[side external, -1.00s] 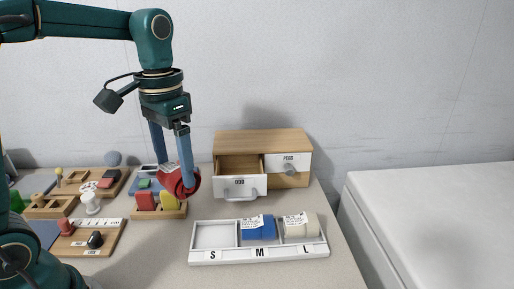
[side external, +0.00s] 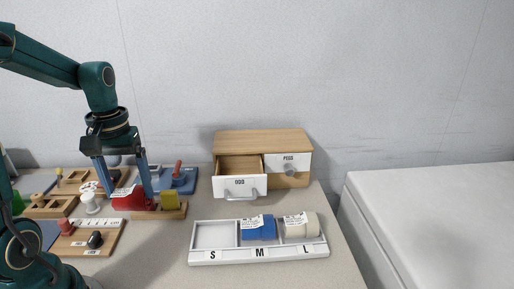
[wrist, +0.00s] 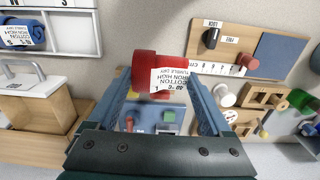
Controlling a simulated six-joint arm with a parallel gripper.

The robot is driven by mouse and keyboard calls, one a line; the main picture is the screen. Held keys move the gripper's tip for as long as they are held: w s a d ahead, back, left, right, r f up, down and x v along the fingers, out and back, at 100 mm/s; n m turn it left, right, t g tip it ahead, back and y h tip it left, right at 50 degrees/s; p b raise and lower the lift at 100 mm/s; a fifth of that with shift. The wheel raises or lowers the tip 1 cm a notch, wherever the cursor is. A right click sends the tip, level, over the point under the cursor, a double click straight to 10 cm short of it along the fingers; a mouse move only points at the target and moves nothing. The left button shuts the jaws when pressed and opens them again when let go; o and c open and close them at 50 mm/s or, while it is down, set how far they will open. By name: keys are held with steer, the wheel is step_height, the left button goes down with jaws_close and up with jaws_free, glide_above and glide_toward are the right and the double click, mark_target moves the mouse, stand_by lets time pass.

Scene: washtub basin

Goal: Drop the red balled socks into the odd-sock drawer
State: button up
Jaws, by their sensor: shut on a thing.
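The red balled socks (side external: 127,202), a red roll with a white printed label, are between the fingers of my gripper (side external: 128,194) at the left of the side view. My gripper is shut on them; they also show in the wrist view (wrist: 147,66). The odd-sock drawer (side external: 239,187), with a white front marked ODD, is pulled open at the left of a wooden cabinet (side external: 262,139). My gripper is well to the left of it. Its white front also shows at the left of the wrist view (wrist: 30,87). The drawer's floor is partly hidden.
A PEDS drawer (side external: 289,159) sits right of the odd drawer. A white S/M/L tray (side external: 213,257) in front holds a blue roll (side external: 258,230) and a cream roll (side external: 300,228). Wooden boards with pegs and a yellow block (side external: 170,200) crowd the left, around my gripper.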

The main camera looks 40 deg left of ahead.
mark_target(129, 190)
steer(key=shift+f, duration=3.75)
steer(key=shift+f, duration=0.15)
steer(key=o, duration=1.1)
step_height(129, 190, up, 11)
steer(key=shift+r, duration=0.1)
steer(key=shift+d+r, duration=0.1)
steer(key=shift+r, duration=0.45)
steer(key=d+m+t, duration=0.1)
steer(key=d, duration=0.1)
steer(key=d+r+m, duration=0.1)
steer(key=d+m, duration=0.1)
steer(key=d, duration=0.1)
steer(key=d+m+t+y, duration=0.1)
steer(key=d, duration=0.2)
steer(key=shift+s+r+m+t, duration=0.25)
steer(key=shift+s+m+t, duration=0.05)
steer(key=shift+s, duration=0.1)
steer(key=s+d+m+t, duration=0.1)
steer(key=d, duration=0.1)
steer(key=s+d+m+t, duration=0.1)
steer(key=d+m, duration=0.1)
steer(key=s+d+m+t+h, duration=0.1)
steer(key=d, duration=0.1)
steer(key=shift+f, duration=0.3)
steer(key=shift+c, duration=0.5)
